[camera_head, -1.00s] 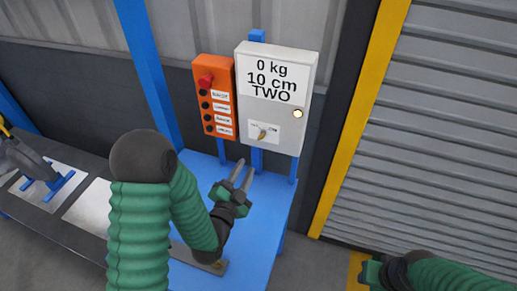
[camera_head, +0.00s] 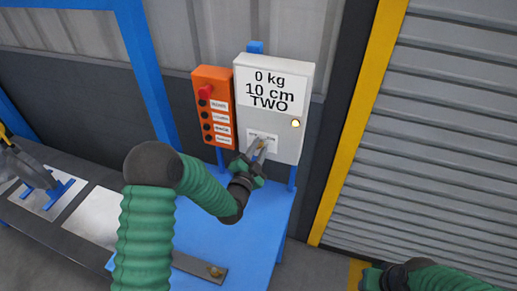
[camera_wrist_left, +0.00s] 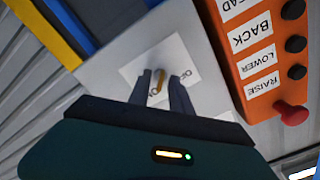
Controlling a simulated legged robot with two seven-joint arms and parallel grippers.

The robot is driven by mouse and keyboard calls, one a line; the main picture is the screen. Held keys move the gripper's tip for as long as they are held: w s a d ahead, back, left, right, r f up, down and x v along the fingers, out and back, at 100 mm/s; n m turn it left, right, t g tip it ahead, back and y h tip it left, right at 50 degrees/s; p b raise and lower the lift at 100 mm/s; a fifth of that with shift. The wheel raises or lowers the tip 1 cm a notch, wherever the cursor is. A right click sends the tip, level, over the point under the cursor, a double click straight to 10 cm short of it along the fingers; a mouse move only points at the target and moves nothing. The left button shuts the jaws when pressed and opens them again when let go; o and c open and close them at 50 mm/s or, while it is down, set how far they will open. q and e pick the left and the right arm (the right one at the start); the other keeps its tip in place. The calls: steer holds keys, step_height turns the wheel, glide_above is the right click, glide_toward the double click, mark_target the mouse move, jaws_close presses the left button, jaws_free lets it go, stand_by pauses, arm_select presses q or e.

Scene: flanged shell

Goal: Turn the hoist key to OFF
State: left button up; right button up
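The hoist key (camera_wrist_left: 159,82) is a small brass-coloured key on a white label of the white control box (camera_head: 283,126). In the left wrist view it stands between the two fingers of my left gripper (camera_wrist_left: 165,80). The fingers are apart, with a gap on each side of the key. In the head view my left gripper (camera_head: 258,150) is at the lower part of the box and largely hides the key. The label's words are partly covered. My right gripper (camera_head: 372,278) shows only in part at the bottom right, away from the box.
An orange button panel (camera_head: 213,105) with a red knob (camera_head: 205,91) stands just left of the box; it also shows in the left wrist view (camera_wrist_left: 262,60). A blue table (camera_head: 262,215) lies below. A yellow post (camera_head: 362,115) and a grey shutter (camera_head: 450,130) are at right.

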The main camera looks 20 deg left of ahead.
arm_select(q)
steer(key=shift+d, duration=0.1)
jaws_close()
steer(key=shift+f, duration=0.15)
steer(key=shift+f+n+b, duration=0.2)
steer(key=shift+n+b, duration=5.4)
steer(key=shift+n, duration=3.2)
